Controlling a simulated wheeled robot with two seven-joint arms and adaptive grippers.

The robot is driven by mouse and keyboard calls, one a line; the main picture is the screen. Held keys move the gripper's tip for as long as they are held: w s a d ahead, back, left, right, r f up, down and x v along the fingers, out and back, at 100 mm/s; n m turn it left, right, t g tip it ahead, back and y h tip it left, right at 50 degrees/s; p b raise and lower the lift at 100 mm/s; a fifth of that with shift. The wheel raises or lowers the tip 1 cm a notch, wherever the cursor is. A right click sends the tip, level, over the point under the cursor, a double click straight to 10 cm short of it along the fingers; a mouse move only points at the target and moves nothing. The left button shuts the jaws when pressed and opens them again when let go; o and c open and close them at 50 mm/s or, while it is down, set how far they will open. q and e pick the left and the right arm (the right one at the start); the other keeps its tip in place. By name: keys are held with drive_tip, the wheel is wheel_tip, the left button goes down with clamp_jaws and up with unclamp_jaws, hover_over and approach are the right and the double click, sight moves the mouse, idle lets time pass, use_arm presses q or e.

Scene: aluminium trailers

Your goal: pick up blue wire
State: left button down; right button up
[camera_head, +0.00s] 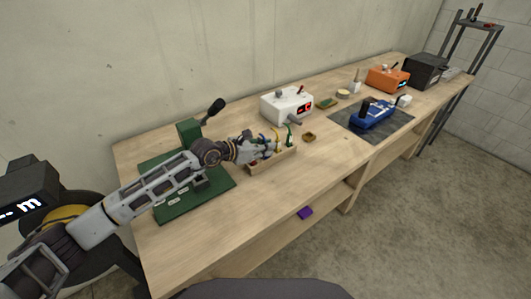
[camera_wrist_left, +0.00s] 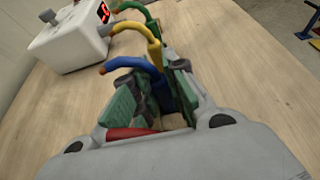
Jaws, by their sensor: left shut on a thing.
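The blue wire (camera_wrist_left: 132,63) has an orange tip and bends over toward the left in the left wrist view. My left gripper (camera_wrist_left: 155,95) is shut on it, with its green-padded fingers on either side of the wire. In the head view my left gripper (camera_head: 258,150) is at the wooden wire holder (camera_head: 284,158). A yellow wire (camera_wrist_left: 150,35) and a green wire (camera_wrist_left: 138,8) stand just beyond the blue one. Part of a red thing (camera_wrist_left: 130,132) shows by the finger bases. The blue wire's lower end is hidden. My right gripper is not in view.
A white box with a red display (camera_head: 287,105) stands behind the holder. A green press with a lever (camera_head: 190,132) is to the left on a green plate. A blue device (camera_head: 375,115) on a dark mat is farther right. The front of the workbench (camera_head: 260,215) is clear.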

use_arm(q)
drive_tip(key=shift+r, duration=0.1)
drive_tip(key=shift+r, duration=1.75)
drive_tip(key=s+d+b, duration=0.2)
drive_tip(key=s+d, duration=0.8)
drive_tip(key=s, duration=0.4)
drive_tip(key=shift+s+d, duration=0.25)
drive_tip(key=shift+d, duration=0.05)
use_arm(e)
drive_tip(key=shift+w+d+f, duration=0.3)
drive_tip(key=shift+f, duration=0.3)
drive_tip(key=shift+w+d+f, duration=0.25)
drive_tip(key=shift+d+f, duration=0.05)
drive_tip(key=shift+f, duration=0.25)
